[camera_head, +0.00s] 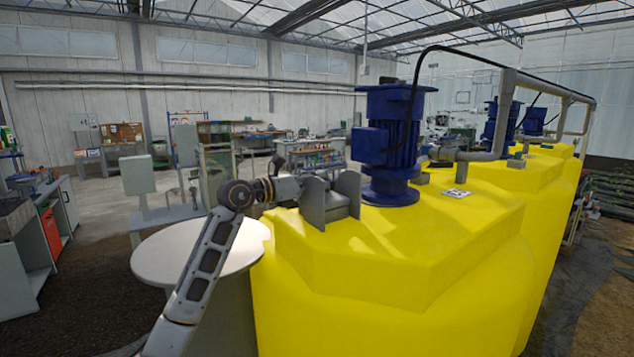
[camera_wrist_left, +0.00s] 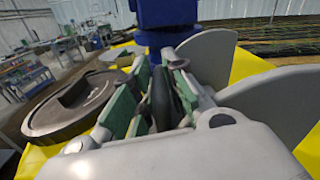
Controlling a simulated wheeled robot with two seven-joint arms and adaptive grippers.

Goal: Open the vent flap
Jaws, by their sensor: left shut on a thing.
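The vent flap (camera_head: 338,203) is a grey piece low between two upright grey side plates on the near yellow tank top. It looks closed, though its exact angle is hard to tell. The side plates also show in the left wrist view (camera_wrist_left: 208,58). My left gripper (camera_head: 299,188) reaches in from the left, right beside the near-left plate. In the left wrist view, its green-padded fingers (camera_wrist_left: 155,95) are shut on a dark, narrow, curved piece (camera_wrist_left: 162,98), apparently the flap's handle. The fingers hide most of the flap there. My right gripper is in neither view.
A blue motor (camera_head: 391,145) stands just behind the flap on the yellow tank (camera_head: 400,260). A round pale table (camera_head: 165,255) stands left of the tank. A dark round disc (camera_wrist_left: 70,108) lies left of the fingers in the wrist view. Open floor lies farther left.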

